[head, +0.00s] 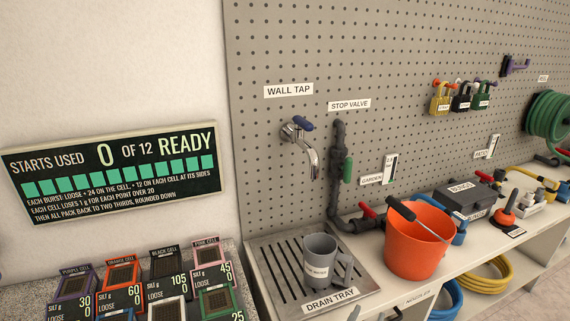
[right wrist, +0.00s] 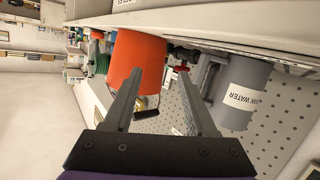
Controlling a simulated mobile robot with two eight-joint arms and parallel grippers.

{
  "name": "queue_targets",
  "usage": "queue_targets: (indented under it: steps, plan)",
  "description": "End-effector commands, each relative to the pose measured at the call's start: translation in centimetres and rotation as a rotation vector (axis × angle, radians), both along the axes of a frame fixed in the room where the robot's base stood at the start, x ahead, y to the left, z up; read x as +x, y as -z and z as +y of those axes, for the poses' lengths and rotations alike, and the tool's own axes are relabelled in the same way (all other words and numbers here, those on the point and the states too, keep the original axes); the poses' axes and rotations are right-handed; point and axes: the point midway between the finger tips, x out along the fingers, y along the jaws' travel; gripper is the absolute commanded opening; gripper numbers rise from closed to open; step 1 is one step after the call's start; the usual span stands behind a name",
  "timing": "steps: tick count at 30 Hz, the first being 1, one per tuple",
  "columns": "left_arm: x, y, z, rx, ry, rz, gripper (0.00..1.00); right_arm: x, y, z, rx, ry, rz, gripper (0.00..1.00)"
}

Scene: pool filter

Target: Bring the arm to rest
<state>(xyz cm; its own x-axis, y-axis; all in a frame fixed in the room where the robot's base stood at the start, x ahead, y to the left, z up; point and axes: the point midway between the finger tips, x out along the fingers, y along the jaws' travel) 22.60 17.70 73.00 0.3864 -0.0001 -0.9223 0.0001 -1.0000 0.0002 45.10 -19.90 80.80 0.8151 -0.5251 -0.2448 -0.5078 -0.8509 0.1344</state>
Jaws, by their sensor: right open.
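My right gripper (right wrist: 160,72) shows in the right wrist view with its two grey fingers apart and nothing held between them. Only small dark tips of it (head: 376,313) seem to show at the bottom edge of the head view, in front of the shelf. In the right wrist view the orange bucket (right wrist: 138,52) lies beyond the fingers and the grey mug (right wrist: 246,82) is to their right. In the head view the mug (head: 322,252) stands on the drain tray (head: 275,278), and the bucket (head: 415,245) stands to its right. My left gripper is in neither view.
A wall tap (head: 308,140) and a stop valve (head: 347,168) are on the pegboard (head: 275,50). Several coloured cells stand at lower left under the sign (head: 110,170). A grey box (head: 468,198), a plunger (head: 502,222) and hoses crowd the shelf on the right.

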Motion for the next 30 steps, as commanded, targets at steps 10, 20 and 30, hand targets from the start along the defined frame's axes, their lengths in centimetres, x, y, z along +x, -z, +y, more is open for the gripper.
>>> queue_targets:
  steps: [10, 20, 30]
  plan:
    - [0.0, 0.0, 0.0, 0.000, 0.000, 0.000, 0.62, -13.7, 5.7, -3.7, 0.166, -0.058, 0.631, 0.57]
    - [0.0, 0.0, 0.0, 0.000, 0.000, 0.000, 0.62, -22.0, 7.8, 1.4, 0.352, -0.384, 0.855, 0.57]
    - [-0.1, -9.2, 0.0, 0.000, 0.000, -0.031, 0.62, -22.6, -1.4, 2.3, 0.362, -0.441, 0.834, 0.57]
